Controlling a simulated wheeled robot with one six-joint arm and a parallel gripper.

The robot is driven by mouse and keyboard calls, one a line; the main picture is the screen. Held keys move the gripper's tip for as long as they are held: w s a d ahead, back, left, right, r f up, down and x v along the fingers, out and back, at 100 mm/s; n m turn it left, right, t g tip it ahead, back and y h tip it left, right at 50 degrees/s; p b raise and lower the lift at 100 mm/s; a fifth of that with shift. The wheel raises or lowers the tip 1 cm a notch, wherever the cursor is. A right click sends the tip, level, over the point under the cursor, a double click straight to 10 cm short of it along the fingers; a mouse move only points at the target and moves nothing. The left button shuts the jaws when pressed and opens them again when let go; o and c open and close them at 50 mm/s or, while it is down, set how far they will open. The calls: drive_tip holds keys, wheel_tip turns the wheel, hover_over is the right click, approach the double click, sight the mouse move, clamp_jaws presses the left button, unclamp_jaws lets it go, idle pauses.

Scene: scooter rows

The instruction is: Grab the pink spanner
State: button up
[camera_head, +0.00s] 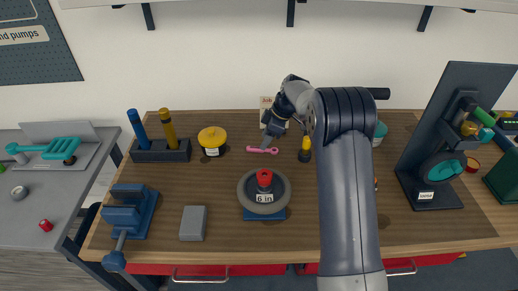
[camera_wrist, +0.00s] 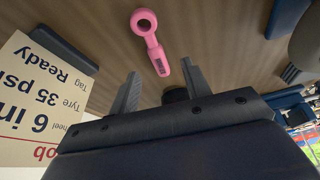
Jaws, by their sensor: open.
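The pink spanner (camera_head: 262,150) lies on the wooden bench, behind the grey wheel. In the wrist view the pink spanner (camera_wrist: 150,38) shows its ring end at the top and its shaft pointing down towards my jaws, with a dark marked label near the lower end. My gripper (camera_head: 269,138) is above the bench at the spanner, partly hidden by its own wrist. In the wrist view my gripper (camera_wrist: 160,69) is open, with its fingers apart and the spanner's lower end between or just beyond the tips. I cannot tell the height gap.
A job card (camera_wrist: 35,95) stands close left of my jaws in the wrist view. A yellow-and-black screwdriver-like tool (camera_head: 305,150) is right of the spanner. A yellow tin (camera_head: 212,139) is left.

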sight(249, 149)
drive_tip(key=shift+p+x, duration=0.6)
drive_tip(key=shift+x, duration=1.65)
drive_tip(key=shift+w, duration=0.15)
clamp_jaws()
